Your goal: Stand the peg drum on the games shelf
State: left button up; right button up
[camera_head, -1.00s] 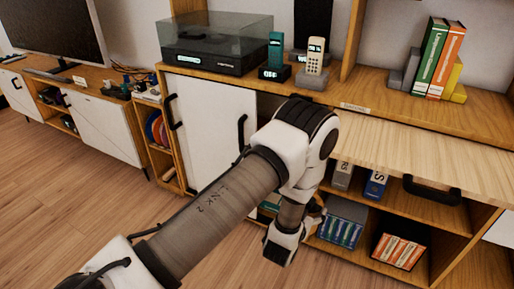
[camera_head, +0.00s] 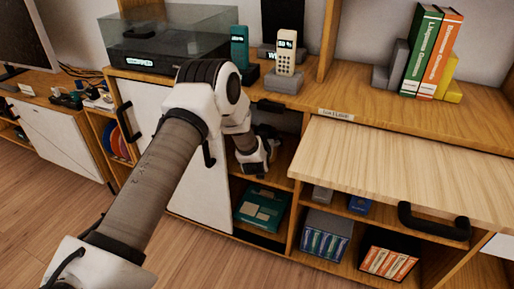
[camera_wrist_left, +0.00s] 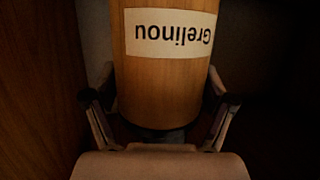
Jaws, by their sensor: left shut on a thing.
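The peg drum (camera_wrist_left: 165,85) is a brown wooden cylinder with a pale label reading "Grelinou", upside down in the left wrist view. My left gripper (camera_wrist_left: 165,108) is shut on it, one finger at each side. In the head view my left wrist (camera_head: 252,158) reaches into the upper open compartment of the cabinet, above its wooden shelf board (camera_head: 282,178). The drum and fingertips are mostly hidden there by the wrist and shadow. I cannot tell whether the drum touches the board. My right gripper is not in view.
A teal box (camera_head: 262,207) lies in the compartment below. A white door (camera_head: 200,195) stands left of the opening. A pale wooden panel with a black handle (camera_head: 433,222) juts out at the right. Phones (camera_head: 287,52) and a turntable (camera_head: 170,48) stand on top.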

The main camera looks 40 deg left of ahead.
aim_at(274, 156)
pick_arm(q)
notch_tip(274, 156, down, 5)
jog(key=shift+r+b, duration=0.1)
jog(key=shift+b, duration=0.6)
jog(key=o, duration=1.4)
